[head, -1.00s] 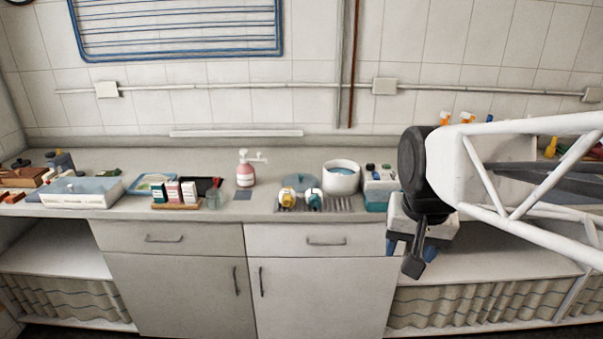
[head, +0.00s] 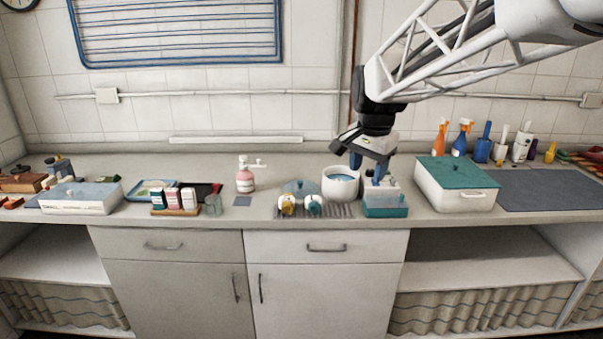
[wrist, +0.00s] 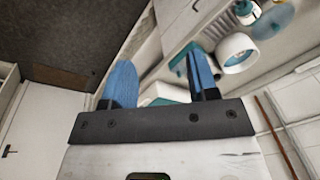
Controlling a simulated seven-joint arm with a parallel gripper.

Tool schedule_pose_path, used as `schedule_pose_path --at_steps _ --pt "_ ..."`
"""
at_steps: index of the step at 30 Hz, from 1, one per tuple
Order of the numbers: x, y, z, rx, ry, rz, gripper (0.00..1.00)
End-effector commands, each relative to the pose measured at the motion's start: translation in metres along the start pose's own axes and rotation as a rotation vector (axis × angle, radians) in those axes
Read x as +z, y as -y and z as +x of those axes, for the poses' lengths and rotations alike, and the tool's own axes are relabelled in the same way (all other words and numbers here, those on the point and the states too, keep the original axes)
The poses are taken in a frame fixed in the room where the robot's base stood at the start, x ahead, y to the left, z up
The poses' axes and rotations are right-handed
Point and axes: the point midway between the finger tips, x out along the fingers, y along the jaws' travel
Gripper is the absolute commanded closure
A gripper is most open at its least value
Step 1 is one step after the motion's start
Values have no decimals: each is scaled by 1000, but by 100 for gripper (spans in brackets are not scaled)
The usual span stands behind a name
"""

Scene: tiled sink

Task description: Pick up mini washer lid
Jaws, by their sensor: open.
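A round, bluish, see-through disc (head: 299,187), which looks like the mini washer lid, lies on the counter behind two small cups. It also shows in the wrist view near the top right (wrist: 273,19). A white round tub (head: 341,188) with blue inside stands just right of it; the wrist view shows the tub too (wrist: 237,52). My gripper (head: 368,167) is open above the counter, right of the tub, near a teal-based caddy (head: 386,210). Its two blue fingers (wrist: 161,66) are apart with no object held between them. The cups partly hide the disc's front edge.
A pink pump bottle (head: 245,178) stands left. A white box with a green lid (head: 458,172) sits right. The counter left of the mat has some free room.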

Motion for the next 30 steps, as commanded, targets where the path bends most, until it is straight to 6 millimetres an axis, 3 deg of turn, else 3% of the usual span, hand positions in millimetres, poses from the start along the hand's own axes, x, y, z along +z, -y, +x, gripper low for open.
schedule_pose_path --at_steps 17,30 --pt "-76 109 31 28 25 293 46" --pt "-125 190 71 54 37 518 46"
